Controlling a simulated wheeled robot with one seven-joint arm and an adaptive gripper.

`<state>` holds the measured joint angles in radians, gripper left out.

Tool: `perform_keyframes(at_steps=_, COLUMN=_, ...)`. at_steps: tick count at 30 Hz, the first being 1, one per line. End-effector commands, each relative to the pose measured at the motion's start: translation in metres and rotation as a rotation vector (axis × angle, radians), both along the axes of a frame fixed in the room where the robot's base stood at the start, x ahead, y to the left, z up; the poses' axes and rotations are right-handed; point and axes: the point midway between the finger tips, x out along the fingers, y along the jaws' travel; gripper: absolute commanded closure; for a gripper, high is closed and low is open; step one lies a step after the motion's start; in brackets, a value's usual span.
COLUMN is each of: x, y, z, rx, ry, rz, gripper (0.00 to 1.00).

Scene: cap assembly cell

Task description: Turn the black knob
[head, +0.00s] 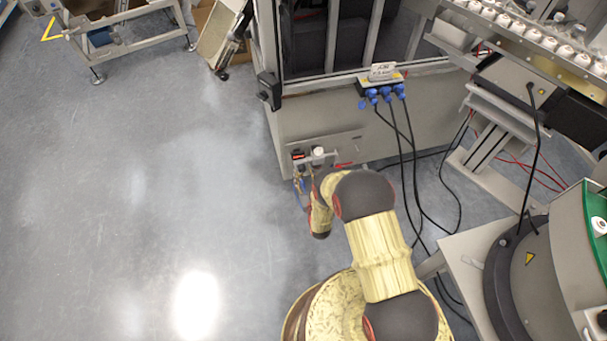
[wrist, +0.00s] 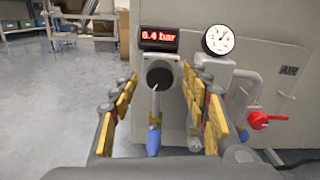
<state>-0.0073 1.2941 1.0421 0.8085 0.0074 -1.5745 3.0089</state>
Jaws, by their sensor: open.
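The black knob (wrist: 159,76) is round and sits on a grey regulator body below a small display (wrist: 159,38) with red digits reading 6.4 bar. A thin light mark shows at the knob's lower edge. My gripper (wrist: 159,80) is open, with one yellow-padded finger on each side of the knob in the wrist view. I cannot tell whether the fingertips reach the knob's depth; gaps show on both sides. In the head view the display (head: 298,155) shows low on the machine's front, just beyond my arm, and the knob cannot be made out there.
A round white gauge (wrist: 218,39) stands right of the display. A red valve handle (wrist: 264,120) is farther right on a grey pipe. A blue fitting (wrist: 153,142) hangs below the knob. Black cables (head: 408,160) run down the machine front. Open floor (head: 130,180) lies left.

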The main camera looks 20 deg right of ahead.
Motion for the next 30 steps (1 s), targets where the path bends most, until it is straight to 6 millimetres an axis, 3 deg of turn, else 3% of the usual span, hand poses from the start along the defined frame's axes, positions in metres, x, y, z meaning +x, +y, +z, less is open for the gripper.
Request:
perform_keyframes(at_steps=5, x=-0.021, y=0.000, z=-0.001, rx=0.000, ry=0.004, rz=0.000, gripper=0.54)
perform_keyframes(at_steps=18, x=-0.102, y=0.000, z=-0.001, rx=-0.001, ry=0.003, rz=0.000, gripper=0.54)
perform_keyframes(at_steps=24, x=-0.117, y=0.000, z=-0.001, rx=-0.001, ry=0.003, rz=0.000, gripper=0.54)
perform_keyframes(at_steps=30, x=-0.119, y=0.000, z=-0.001, rx=-0.001, ry=0.002, rz=0.000, gripper=0.54)
